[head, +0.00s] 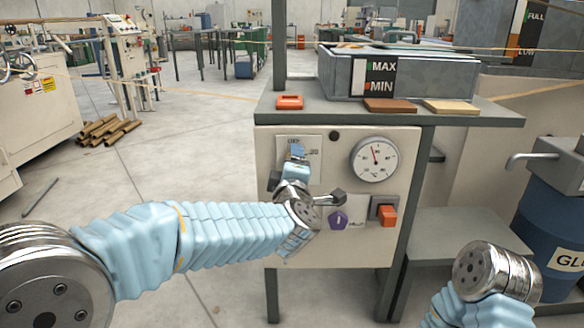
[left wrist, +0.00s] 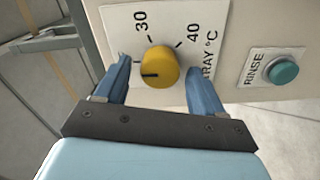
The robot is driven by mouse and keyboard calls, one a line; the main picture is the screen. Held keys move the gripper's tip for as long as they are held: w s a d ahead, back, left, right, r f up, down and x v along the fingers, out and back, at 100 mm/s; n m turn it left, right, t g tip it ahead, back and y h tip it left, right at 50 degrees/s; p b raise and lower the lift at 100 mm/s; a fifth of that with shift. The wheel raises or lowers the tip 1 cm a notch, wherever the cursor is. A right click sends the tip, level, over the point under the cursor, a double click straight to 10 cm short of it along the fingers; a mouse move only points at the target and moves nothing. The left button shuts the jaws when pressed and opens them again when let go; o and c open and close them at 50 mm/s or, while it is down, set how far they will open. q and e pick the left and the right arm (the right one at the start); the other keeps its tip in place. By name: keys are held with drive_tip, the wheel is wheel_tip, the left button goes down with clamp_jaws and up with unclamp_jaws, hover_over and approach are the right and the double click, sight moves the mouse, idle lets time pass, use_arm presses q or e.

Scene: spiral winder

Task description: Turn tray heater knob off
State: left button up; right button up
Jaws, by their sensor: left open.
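The tray heater knob (left wrist: 160,68) is yellow and round with a dark pointer line, on a white plate (left wrist: 118,22) marked 30, 40 and "RAY °C". Its pointer lies toward the left in the left wrist view, away from the 40. My left gripper (left wrist: 159,71) is open, with one blue finger on each side of the knob; I cannot tell whether either touches it. In the head view my left gripper (head: 297,153) is in front of the cabinet's plate and hides the knob. My right arm shows at the lower right, but its gripper is not in view.
The cabinet front (head: 345,250) also carries a round dial gauge (head: 374,161), a purple knob (head: 338,220) and an orange-red switch (head: 387,215). A teal RINSE button (left wrist: 285,71) is right of the knob. A grey tank (head: 345,75) stands on top.

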use_arm(q)
drive_tip(key=shift+s, duration=0.1)
drive_tip(key=s+p, duration=0.1)
drive_tip(key=s, duration=1.2)
drive_tip(key=shift+s, duration=0.3)
drive_tip(key=w+a+f+m+g+h, duration=0.1)
drive_tip(key=w+f+m+g, duration=0.15)
drive_tip(key=f, duration=0.55)
drive_tip(key=w+a+f+m+g, duration=0.1)
drive_tip(key=w+f+m, duration=0.2)
drive_tip(key=f, duration=0.5)
drive_tip(key=s+a+f+m+g+h, duration=0.1)
drive_tip(key=s+a+f+m+g, duration=0.15)
drive_tip(key=f, duration=0.75)
drive_tip(key=s+a+f+m+g, duration=0.1)
drive_tip(key=a+f+m+g, duration=0.15)
drive_tip(key=f, duration=0.85)
drive_tip(key=s+a+f+m+g+h, duration=0.1)
drive_tip(key=s+a+f+g, duration=0.25)
drive_tip(key=s+f, duration=0.55)
drive_tip(key=s+a+f+m+g+h, duration=0.1)
drive_tip(key=s+a+f+m+g, duration=0.1)
drive_tip(key=s+f+g, duration=0.6)
wheel_tip(320, 180, up, 17)
drive_tip(key=s+d+t+p, duration=0.1)
drive_tip(key=t+p, duration=0.1)
drive_tip(key=p, duration=1.4)
drive_tip(key=shift+s+f+t, duration=0.15)
drive_tip(key=shift+s+t, duration=0.25)
